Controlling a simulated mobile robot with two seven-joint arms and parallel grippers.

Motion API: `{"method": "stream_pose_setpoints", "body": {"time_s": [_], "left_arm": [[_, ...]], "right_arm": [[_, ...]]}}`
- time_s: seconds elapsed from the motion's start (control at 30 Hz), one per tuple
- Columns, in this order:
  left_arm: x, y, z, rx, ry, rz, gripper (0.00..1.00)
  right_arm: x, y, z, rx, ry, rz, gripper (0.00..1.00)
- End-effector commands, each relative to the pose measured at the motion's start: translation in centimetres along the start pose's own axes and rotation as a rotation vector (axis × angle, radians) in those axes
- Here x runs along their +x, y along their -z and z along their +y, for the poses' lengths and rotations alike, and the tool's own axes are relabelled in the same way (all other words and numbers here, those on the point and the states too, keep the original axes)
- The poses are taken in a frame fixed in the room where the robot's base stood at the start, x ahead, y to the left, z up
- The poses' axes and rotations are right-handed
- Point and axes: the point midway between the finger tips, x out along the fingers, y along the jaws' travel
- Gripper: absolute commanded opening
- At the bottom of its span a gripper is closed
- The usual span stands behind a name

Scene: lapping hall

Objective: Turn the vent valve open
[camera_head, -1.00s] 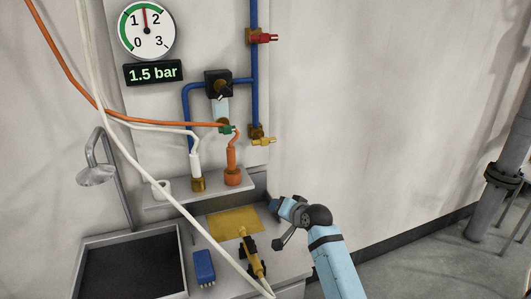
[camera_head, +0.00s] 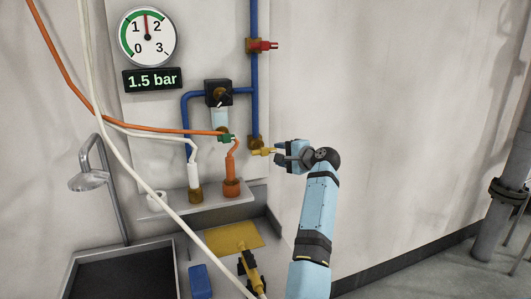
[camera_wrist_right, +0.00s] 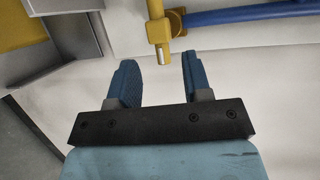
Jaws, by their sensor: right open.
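A yellow-handled valve (camera_head: 263,152) sits at the lower end of the blue vertical pipe; no label shows which valve is the vent valve. In the right wrist view its yellow handle (camera_wrist_right: 159,32) lies just beyond the fingertips, in line with the gap between them. My right gripper (camera_head: 280,153) is just right of this handle. It is open with nothing between its blue fingers (camera_wrist_right: 160,68). A red-handled valve (camera_head: 264,46) is higher on the pipe, and a small green valve (camera_head: 226,138) is to the left. My left gripper is out of view.
A gauge (camera_head: 148,37) and a display (camera_head: 152,79) reading 1.5 bar hang at upper left. A black-knobbed regulator (camera_head: 218,93) is on the blue pipe. White and orange hoses cross the left. A shelf (camera_head: 215,212) and sink (camera_head: 110,275) are below.

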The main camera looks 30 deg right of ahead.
Motion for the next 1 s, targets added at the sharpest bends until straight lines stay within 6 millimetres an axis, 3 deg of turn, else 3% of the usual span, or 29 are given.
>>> {"method": "stream_pose_setpoints", "body": {"time_s": [0.2,0.4,0.8,1.0], "left_arm": [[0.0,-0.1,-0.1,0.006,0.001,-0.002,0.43],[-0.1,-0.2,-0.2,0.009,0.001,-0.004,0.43],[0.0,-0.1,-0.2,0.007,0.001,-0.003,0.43],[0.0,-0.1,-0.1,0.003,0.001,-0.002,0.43]], "right_arm": [[4.5,0.0,-0.1,0.000,-0.001,-0.002,0.45],[6.9,0.0,0.0,-0.001,-0.001,0.000,0.45],[7.6,0.0,0.0,-0.002,0.000,0.001,0.45],[7.6,0.0,0.0,-0.002,0.000,0.001,0.00]]}}
